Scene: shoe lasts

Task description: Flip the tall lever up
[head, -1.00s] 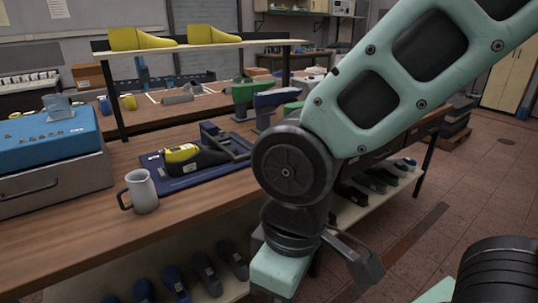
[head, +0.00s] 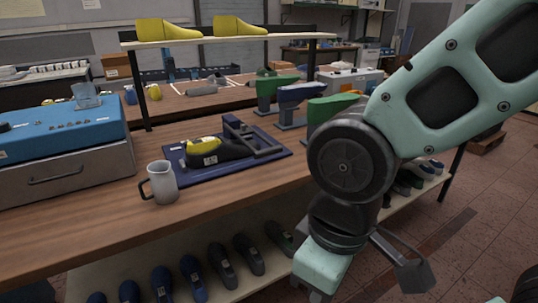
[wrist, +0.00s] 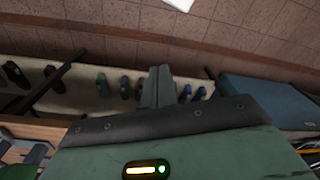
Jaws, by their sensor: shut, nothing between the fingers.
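No part is clearly recognisable as the tall lever. The blue box (head: 62,130) at the left of the bench carries a row of small fittings on its top and a pale upright piece (head: 86,95) at its back; they are too small to tell apart. A dark clamp-like arm (head: 240,130) stands by a black-and-yellow shoe last (head: 212,153) on a dark blue board (head: 178,182). My gripper (wrist: 157,87) is shut and empty in the wrist view, pointing toward the lower shelf. In the head view its hand hangs in front of the bench, well right of the blue box.
A grey mug (head: 162,182) stands near the bench's front edge, between box and board. A raised shelf (head: 230,42) carries yellow lasts. Green and blue lasts (head: 298,95) stand behind my arm. Several dark shoes (head: 220,262) line the lower shelf. Floor is open at right.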

